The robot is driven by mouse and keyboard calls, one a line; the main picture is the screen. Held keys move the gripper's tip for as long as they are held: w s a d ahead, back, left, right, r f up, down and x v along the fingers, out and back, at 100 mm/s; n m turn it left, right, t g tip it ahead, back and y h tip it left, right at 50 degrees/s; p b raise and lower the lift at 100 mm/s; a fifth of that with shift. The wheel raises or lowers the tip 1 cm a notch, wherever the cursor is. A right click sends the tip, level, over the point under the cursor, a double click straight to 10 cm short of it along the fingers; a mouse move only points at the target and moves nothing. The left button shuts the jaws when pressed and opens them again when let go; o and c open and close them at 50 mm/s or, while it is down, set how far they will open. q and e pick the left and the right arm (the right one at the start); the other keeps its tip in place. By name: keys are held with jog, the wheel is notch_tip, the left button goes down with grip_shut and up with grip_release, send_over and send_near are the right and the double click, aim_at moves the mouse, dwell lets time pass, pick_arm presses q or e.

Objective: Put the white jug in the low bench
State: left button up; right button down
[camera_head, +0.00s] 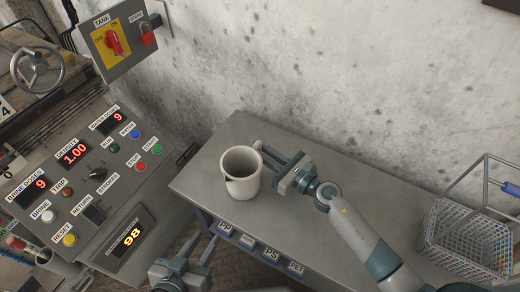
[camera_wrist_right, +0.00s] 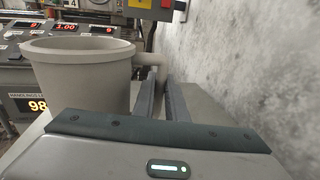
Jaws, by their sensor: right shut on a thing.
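The white jug (camera_head: 240,174) stands upright on the grey top of the low bench (camera_head: 330,195), near the bench's left end. It also shows large in the right wrist view (camera_wrist_right: 78,80), with its handle (camera_wrist_right: 151,64) towards the fingers. My right gripper (camera_head: 268,157) comes from the right and is shut on the jug's handle. My left gripper (camera_head: 205,250) is low in the head view, in front of the bench and apart from the jug. Its fingers look spread, with nothing seen between them.
A control panel (camera_head: 85,190) with lit displays and buttons stands left of the bench. A wire basket (camera_head: 465,240) is at the right. Labels such as PP, PS and PET (camera_head: 296,267) line the bench's front. A stained wall rises behind. The bench top right of the jug is partly clear.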

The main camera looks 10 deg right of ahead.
pick_arm(q)
jog(key=shift+f+b, duration=0.35)
jog(key=shift+f, duration=0.05)
pick_arm(e)
jog(key=shift+f, duration=0.35)
jog(key=c, duration=1.7)
grip_release()
pick_arm(q)
jog(key=shift+r, duration=0.15)
